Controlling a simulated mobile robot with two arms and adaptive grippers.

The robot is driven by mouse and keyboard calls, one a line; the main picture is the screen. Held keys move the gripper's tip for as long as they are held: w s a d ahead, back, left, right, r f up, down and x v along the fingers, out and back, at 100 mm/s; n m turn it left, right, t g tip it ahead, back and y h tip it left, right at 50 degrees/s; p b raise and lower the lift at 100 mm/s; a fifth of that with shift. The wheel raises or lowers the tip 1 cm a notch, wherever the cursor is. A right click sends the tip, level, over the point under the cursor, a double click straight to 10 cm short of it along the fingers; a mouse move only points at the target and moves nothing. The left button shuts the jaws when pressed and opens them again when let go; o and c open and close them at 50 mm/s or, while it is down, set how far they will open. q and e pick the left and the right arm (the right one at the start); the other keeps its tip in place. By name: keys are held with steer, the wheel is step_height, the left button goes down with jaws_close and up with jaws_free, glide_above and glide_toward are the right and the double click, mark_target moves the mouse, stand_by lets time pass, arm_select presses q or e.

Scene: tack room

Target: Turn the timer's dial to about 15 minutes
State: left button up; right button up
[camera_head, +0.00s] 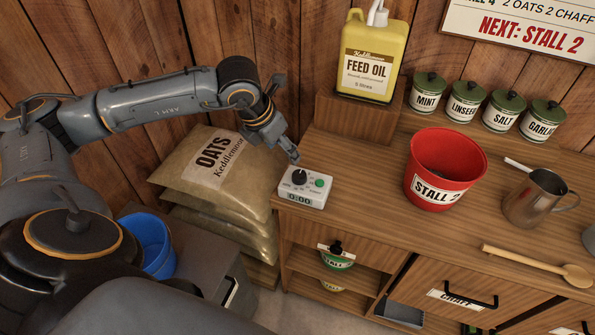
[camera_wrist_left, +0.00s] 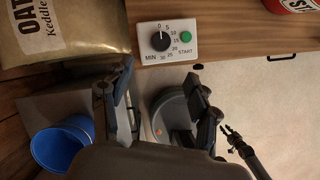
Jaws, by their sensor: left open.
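My left gripper (camera_head: 289,152) is above and just behind the timer. Its fingers are apart and empty in the left wrist view (camera_wrist_left: 160,88), not touching the dial. My right gripper (camera_wrist_left: 231,139) shows small and dark in the left wrist view; its finger state is unclear.
A red Stall 2 bucket (camera_head: 447,160), a metal mug (camera_head: 536,198) and a wooden spoon (camera_head: 540,266) are on the counter to the right. A yellow feed oil jug (camera_head: 371,60) stands behind. Oats sacks (camera_head: 205,170) and a blue bucket (camera_head: 155,245) are left.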

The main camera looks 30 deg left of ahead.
mark_target(299, 174)
arm_select(q)
steer(key=p+x, duration=0.3)
steer(key=x, duration=1)
steer(key=shift+d+f, duration=0.15)
steer(key=shift+f, duration=0.15)
steer(key=shift+c, duration=0.5)
steer(key=c, duration=1.1)
